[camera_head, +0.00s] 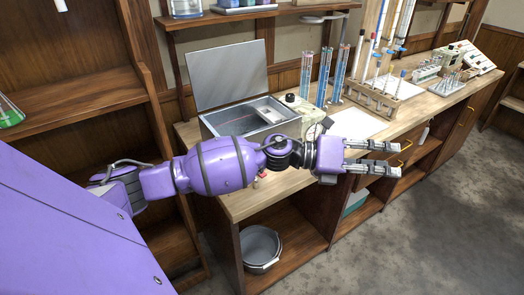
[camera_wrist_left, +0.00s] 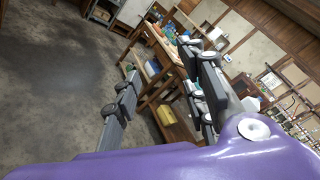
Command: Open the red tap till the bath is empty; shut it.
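The bath (camera_head: 287,119) is an open metal box on the bench in the head view, with its lid (camera_head: 228,75) standing up behind it. My left arm crosses in front of its lower part. I cannot tell how much liquid is inside. A small red part (camera_head: 263,174), probably the red tap, shows just below my arm at the bench's front edge; most of it is hidden. My left gripper (camera_head: 378,157) is open and empty, to the right of the bath and in front of the bench. Its spread fingers also show in the left wrist view (camera_wrist_left: 158,108). My right gripper is out of view.
A grey bucket (camera_head: 262,246) stands on the low shelf under the bench. Tall blue cylinders (camera_head: 325,78) and a wooden rack (camera_head: 372,100) stand right of the bath. A white sheet (camera_head: 357,124) lies on the bench. The floor at right is clear.

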